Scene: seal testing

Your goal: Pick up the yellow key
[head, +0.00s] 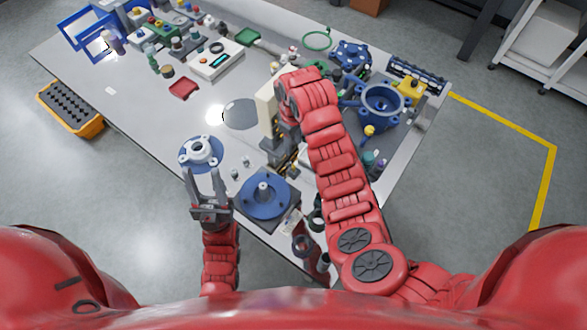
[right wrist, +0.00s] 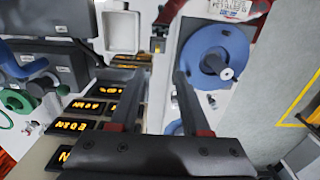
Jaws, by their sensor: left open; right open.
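I cannot pick out the yellow key with certainty. Dark blocks with glowing yellow characters (right wrist: 75,125) lie left of and behind my right gripper's left finger in the right wrist view. A small yellow patch (head: 294,170) shows near the right gripper in the head view, too small to identify. My right gripper (right wrist: 155,85) is open, with nothing held between its fingers. In the head view the right gripper (head: 283,158) points down at the table's middle, partly hidden by my arm.
A blue disc fixture (head: 264,196) stands between my grippers and also shows in the right wrist view (right wrist: 207,58). A blue flanged housing (head: 381,101) and a yellow block (head: 411,88) are at right. The table (head: 150,112) has bare surface at left.

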